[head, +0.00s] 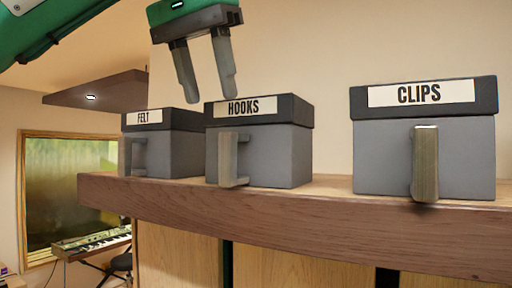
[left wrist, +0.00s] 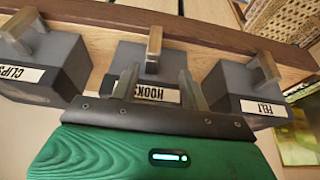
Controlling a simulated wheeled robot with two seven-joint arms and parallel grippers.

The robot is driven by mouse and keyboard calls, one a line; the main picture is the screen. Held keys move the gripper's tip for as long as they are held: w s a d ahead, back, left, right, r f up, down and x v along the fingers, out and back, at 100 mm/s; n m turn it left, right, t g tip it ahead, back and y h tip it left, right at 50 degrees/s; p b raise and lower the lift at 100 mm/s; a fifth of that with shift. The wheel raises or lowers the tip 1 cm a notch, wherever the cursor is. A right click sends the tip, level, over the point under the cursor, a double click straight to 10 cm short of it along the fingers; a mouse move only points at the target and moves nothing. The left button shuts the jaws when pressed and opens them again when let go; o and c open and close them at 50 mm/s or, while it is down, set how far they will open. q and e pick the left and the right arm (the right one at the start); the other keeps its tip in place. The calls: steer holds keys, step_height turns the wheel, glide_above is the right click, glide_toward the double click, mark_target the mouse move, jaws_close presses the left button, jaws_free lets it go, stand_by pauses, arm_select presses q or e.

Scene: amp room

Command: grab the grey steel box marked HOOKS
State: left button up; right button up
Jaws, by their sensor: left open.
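The grey steel box marked HOOKS (head: 268,152) stands on the wooden shelf, between the FELT and CLIPS boxes. It has a dark lid band, a white label and a front handle (head: 234,160). My left gripper (head: 208,98) is open and empty, pointing down above and slightly left of the HOOKS box, apart from it in the head view. In the left wrist view the HOOKS box (left wrist: 130,55) shows upside down beyond the two fingers (left wrist: 160,88), with its label between them. My right gripper is in neither view.
The FELT box (head: 180,152) stands close on the left of the HOOKS box. The CLIPS box (head: 460,155) stands to the right, with a clear gap of shelf (head: 330,186) between. A keyboard (head: 95,240) and a window (head: 65,175) are in the background at left.

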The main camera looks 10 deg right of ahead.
mark_target(221, 136)
arm_select(q)
steer(key=f, duration=0.1)
steer(key=d+f, duration=0.1)
steer(key=f, duration=0.2)
steer(key=shift+s+d, duration=0.25)
steer(key=shift+s, duration=0.1)
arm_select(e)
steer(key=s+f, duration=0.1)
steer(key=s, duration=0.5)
arm_select(q)
steer(key=w+f, duration=0.2)
steer(key=f, duration=0.1)
steer(key=shift+w+d+f, duration=0.1)
steer(key=shift+w+d, duration=0.05)
steer(key=p+x, duration=0.2)
steer(key=x, duration=0.1)
steer(key=shift+d+f, duration=0.2)
steer(key=shift+f, duration=0.2)
steer(key=shift+w+f, duration=0.15)
steer(key=shift+f, duration=0.05)
steer(key=shift+s, duration=0.2)
steer(key=shift+c, duration=0.8)
jaws_close()
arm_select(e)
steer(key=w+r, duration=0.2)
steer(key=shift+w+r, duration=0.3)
